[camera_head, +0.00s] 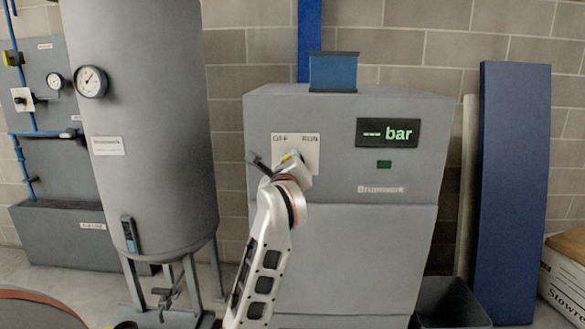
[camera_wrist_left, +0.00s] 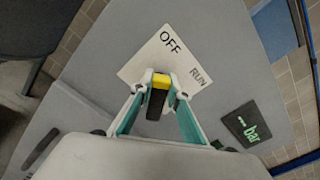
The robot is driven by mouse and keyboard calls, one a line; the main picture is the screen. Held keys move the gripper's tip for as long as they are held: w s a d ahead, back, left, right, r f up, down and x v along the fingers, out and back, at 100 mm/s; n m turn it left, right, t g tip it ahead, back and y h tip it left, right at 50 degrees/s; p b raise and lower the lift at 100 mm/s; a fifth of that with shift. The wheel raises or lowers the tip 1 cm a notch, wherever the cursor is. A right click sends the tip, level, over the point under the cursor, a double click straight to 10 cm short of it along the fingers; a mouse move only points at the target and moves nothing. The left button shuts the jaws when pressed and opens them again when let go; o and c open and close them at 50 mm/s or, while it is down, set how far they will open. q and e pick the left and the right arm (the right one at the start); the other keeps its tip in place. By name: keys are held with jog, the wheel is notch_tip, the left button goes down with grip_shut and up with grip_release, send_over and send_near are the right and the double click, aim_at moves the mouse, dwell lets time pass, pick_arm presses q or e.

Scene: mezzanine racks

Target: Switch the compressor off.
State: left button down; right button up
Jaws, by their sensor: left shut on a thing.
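The compressor is a grey cabinet (camera_head: 350,240) with a white switch plate (camera_head: 309,146) marked OFF on the left and RUN on the right. The plate also shows in the left wrist view (camera_wrist_left: 141,65). My left gripper (camera_head: 284,165) is at the plate and partly covers it. In the left wrist view its fingers are shut on the black switch knob (camera_wrist_left: 156,105), which has a yellow mark on its end. The yellow end lies toward the word OFF. The display (camera_head: 388,133) shows dashes and "bar" in green. My right gripper is in neither view.
A tall grey tank (camera_head: 150,190) with a gauge (camera_head: 91,82) stands left of the cabinet. A blue panel (camera_head: 512,190) leans at the right, with a dark bin (camera_head: 450,300) and a carton (camera_head: 563,275) near it. A small green indicator (camera_head: 384,164) sits below the display.

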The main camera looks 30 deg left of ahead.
pick_arm(q)
jog(key=shift+f+n+b, duration=0.1)
jog(key=shift+n+b, duration=0.25)
jog(key=shift+n, duration=0.25)
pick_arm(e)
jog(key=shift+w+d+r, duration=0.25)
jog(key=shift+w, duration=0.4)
pick_arm(q)
jog(key=c, duration=1.9)
grip_release()
jog(key=shift+a, duration=0.1)
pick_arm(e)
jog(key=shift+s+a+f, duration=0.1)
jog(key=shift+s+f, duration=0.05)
pick_arm(q)
jog(key=v, duration=1.2)
jog(key=shift+s, duration=0.15)
